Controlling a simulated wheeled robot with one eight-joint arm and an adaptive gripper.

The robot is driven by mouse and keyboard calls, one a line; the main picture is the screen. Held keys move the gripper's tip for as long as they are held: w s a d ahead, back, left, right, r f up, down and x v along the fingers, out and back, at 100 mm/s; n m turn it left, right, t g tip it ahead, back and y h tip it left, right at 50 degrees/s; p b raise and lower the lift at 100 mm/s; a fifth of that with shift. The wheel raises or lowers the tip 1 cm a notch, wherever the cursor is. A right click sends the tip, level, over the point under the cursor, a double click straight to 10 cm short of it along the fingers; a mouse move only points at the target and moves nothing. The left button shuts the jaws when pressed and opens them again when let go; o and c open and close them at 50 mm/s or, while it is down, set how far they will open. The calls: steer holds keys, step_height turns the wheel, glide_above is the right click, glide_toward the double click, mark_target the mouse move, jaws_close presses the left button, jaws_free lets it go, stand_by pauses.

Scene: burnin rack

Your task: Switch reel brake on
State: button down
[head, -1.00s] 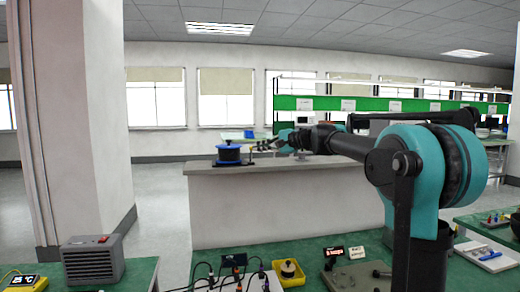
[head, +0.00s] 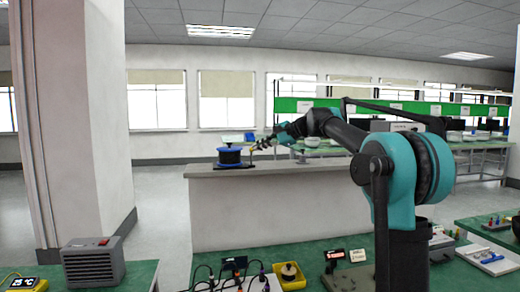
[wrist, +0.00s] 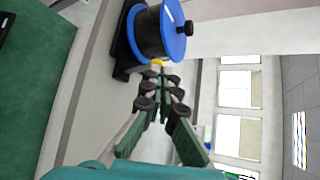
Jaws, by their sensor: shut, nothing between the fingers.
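The reel (head: 229,157), a black drum with blue flanges, stands on the grey counter in the head view. In the wrist view the reel (wrist: 147,32) shows on its side at the top, with a black knob (wrist: 187,28) on its blue face and a dark base. A small yellow part (wrist: 157,62) sits by the base, just beyond my fingertips; whether they touch it I cannot tell. My gripper (wrist: 158,78) is shut and empty, its fingertips close to the reel's base. In the head view my gripper (head: 258,145) is just right of the reel.
The grey counter (head: 270,212) has clear top to the right of the reel. A green-topped bench in front holds a grey heater box (head: 92,262), cables and a yellow box with a round knob (head: 289,275). A white pillar (head: 75,120) stands at left.

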steer(key=shift+w+a+r+m+g+h, duration=0.15)
steer(key=shift+w+a+m+g+h, duration=0.1)
steer(key=shift+w+m+g, duration=0.25)
steer(key=shift+w+a+r+m+g+h, duration=0.15)
steer(key=shift+w+m+g+h, duration=0.15)
steer(key=shift+w+g, duration=0.3)
steer(key=shift+w+a+f+m+g+h, duration=0.15)
steer(key=shift+w+m+g+h, duration=0.2)
steer(key=shift+w, duration=0.3)
steer(key=shift+s, duration=0.1)
steer(key=shift+r, duration=0.9)
